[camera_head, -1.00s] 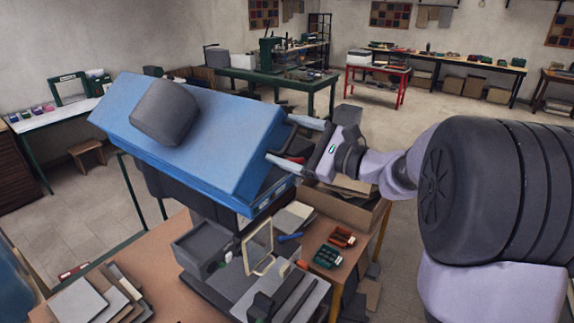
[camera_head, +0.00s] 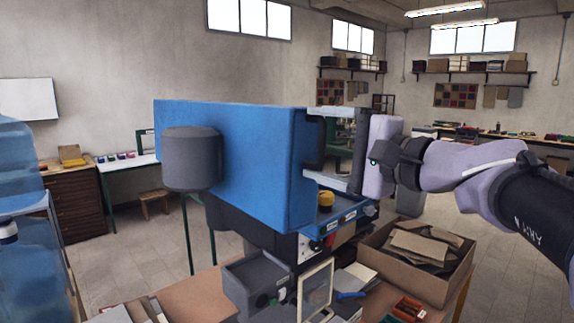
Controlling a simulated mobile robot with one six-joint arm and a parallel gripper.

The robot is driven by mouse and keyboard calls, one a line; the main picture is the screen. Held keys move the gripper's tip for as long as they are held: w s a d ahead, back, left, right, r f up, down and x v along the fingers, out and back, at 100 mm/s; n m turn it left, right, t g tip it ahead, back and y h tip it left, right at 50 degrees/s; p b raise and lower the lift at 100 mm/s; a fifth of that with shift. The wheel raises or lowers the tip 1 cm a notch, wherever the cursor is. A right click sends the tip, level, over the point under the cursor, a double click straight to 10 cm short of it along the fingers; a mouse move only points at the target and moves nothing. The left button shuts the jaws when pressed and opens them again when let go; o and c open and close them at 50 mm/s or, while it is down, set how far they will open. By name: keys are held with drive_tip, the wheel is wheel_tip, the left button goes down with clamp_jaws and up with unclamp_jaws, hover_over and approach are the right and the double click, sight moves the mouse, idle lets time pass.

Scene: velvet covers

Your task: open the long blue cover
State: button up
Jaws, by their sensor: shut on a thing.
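The long blue cover (camera_head: 255,165) fills the middle of the view, its broad face nearly upright. A dark grey rounded block (camera_head: 191,160) is on its outer face at the left. My gripper (camera_head: 317,146) is at the cover's right end, its two pale fingers one above the other. It is shut on a dark handle (camera_head: 314,150) there, partly hidden by the fingers. The rest of the base's inside is hidden behind the cover.
A grey bin (camera_head: 255,285) and a pale frame (camera_head: 315,290) are on the bench below the cover. A cardboard box (camera_head: 415,260) with brown sheets stands at the right. A blue translucent object (camera_head: 30,230) is at the left edge.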

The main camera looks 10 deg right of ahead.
drive_tip(key=shift+s+a+f+n+b, duration=0.5)
drive_tip(key=shift+a+b, duration=0.2)
drive_tip(key=shift+b, duration=0.2)
drive_tip(key=shift+r, duration=0.1)
drive_tip(key=o, duration=1.7)
drive_tip(key=shift+o, duration=0.3)
drive_tip(key=shift+w+d, duration=0.1)
drive_tip(key=shift+w, duration=0.05)
drive_tip(key=shift+r, duration=0.1)
